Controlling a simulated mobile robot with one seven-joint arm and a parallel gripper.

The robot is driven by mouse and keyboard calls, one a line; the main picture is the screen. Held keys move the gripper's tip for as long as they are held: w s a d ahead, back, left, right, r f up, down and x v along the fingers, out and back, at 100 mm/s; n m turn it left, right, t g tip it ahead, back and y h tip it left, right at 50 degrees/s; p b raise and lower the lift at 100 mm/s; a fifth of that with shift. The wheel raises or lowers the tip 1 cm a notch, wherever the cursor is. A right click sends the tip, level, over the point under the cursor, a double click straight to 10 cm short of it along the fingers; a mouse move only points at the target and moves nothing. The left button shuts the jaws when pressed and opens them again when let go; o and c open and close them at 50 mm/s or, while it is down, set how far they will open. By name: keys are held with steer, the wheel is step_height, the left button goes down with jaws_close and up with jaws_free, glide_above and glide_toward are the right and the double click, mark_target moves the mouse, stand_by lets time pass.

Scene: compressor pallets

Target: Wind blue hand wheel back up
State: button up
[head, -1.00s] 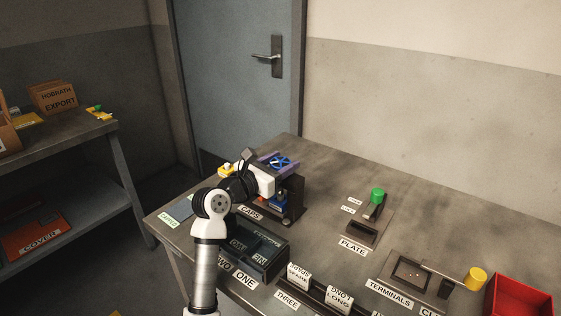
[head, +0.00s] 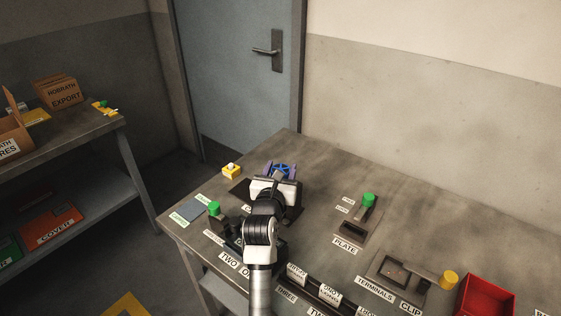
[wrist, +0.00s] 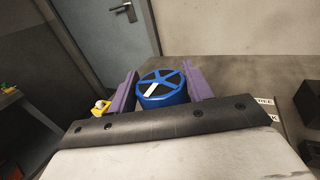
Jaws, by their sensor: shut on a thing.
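The blue hand wheel (head: 284,167) stands at the back of the workbench, partly hidden by my gripper in the head view. The wrist view shows it from above as a blue rim with spokes (wrist: 163,90) and a white mark on one spoke. My gripper (wrist: 161,84) has its two purple fingers on either side of the wheel and is shut on it. My gripper also shows in the head view (head: 283,170), with my arm reaching it from the front. The wheel's underside and mount are hidden.
A yellow button box (head: 231,171) stands left of the wheel. A green knob (head: 213,208) is at the front left, and another green knob (head: 369,200) is by the PLATE fixture. A red bin (head: 486,297) is at the right. The bench's back right is clear.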

stand_by(0.5)
steer(key=o, duration=1)
steer(key=s+b, duration=0.1)
steer(key=s, duration=0.3)
steer(key=s+a+b, duration=0.1)
steer(key=s, duration=0.4)
steer(key=s+a+b, duration=0.1)
steer(key=s, duration=0.3)
steer(key=shift+s+a, duration=0.25)
steer(key=shift+s, duration=0.05)
